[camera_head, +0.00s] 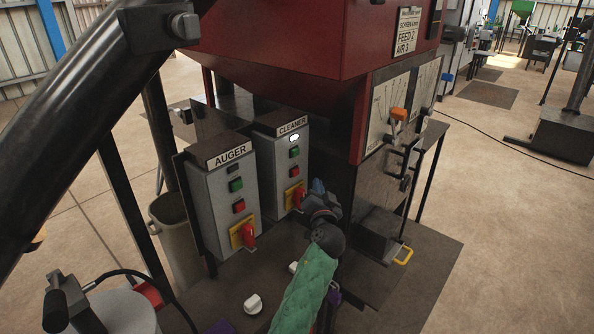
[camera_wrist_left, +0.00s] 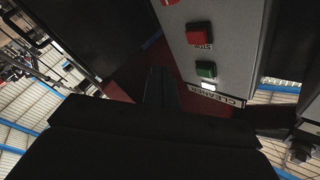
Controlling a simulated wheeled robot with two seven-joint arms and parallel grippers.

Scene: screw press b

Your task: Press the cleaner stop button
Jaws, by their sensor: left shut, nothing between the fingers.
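The grey cleaner box (camera_head: 276,160) carries a label, a lit white lamp (camera_head: 294,138), a green button (camera_head: 294,152) and the red stop button (camera_head: 295,171) below it. In the left wrist view the box is upside down on the right, with the stop button (camera_wrist_left: 198,35) marked STOP, the green button (camera_wrist_left: 206,69) and the lamp (camera_wrist_left: 208,87). My left gripper (camera_head: 318,187) is shut and empty, just right of the box's lower part. Its dark fingers (camera_wrist_left: 161,85) are apart from the stop button in the wrist view. My right gripper is not in view.
The auger box (camera_head: 213,200) with similar buttons stands left of the cleaner box. A red-and-yellow rotary switch (camera_head: 295,196) sits below the stop button. A red hopper (camera_head: 275,40) overhangs behind. A panel with an orange handle (camera_head: 398,114) stands right. White knobs (camera_head: 253,303) lie low in front.

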